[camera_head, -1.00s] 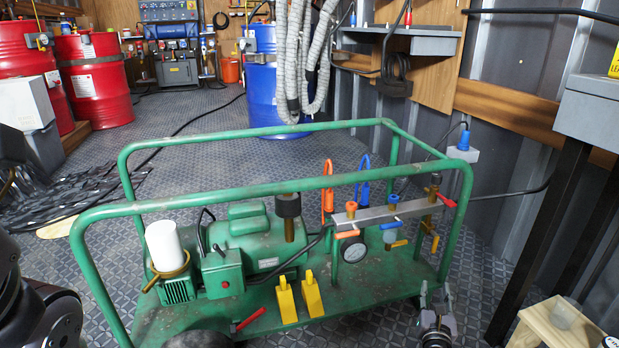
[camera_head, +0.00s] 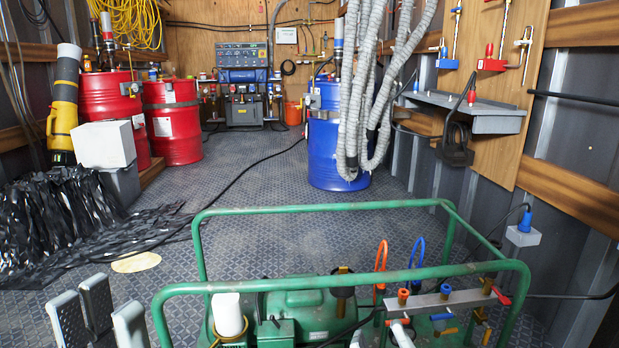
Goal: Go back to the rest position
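My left gripper (camera_head: 98,312) stands at the bottom left with its grey fingers pointing up. The fingers are spread, with clear gaps and nothing between them. It is left of the green machine frame (camera_head: 335,205), apart from it in the picture. Pale fingertips of my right gripper (camera_head: 380,337) show at the bottom edge, in front of the machine. They look apart, with nothing seen between them; the rest of this gripper is cut off. Whether it touches the machine cannot be told.
The machine carries a white cylinder (camera_head: 228,314) and a valve bar (camera_head: 450,301). Red drums (camera_head: 172,122), a blue drum (camera_head: 325,150) and hanging hoses (camera_head: 352,90) stand behind. Black strips (camera_head: 60,225) lie at left. The middle floor (camera_head: 265,180) is mostly clear.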

